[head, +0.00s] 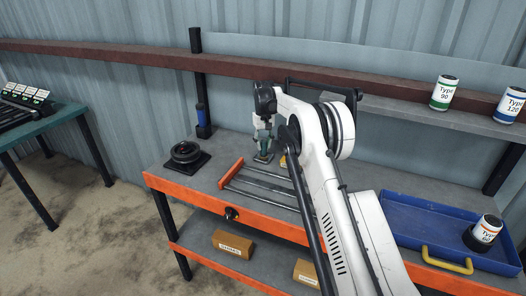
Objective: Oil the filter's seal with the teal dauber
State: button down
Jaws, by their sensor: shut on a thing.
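My gripper (264,134) is over the middle of the orange-edged bench. It is shut on the teal dauber (264,148), which points down. The dauber's lower end is close to the bench top; I cannot tell whether it touches anything. A white can with an orange label, Type 60 (487,229), stands by a black round holder in the blue tray at the right. White cans Type 90 (444,93) with a green label and Type 120 (509,105) with a blue label stand on the back shelf. I cannot make out a seal on any can.
A black round fixture (186,152) on a square base sits at the bench's left. A rack of metal rods (264,186) with an orange end lies mid-bench. The blue tray (400,212) has a yellow handle. Cardboard boxes (233,243) lie on the lower shelf. A green table (45,130) stands left.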

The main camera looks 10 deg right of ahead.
jog(key=shift+r+p, duration=0.95)
jog(key=shift+r, duration=2.05)
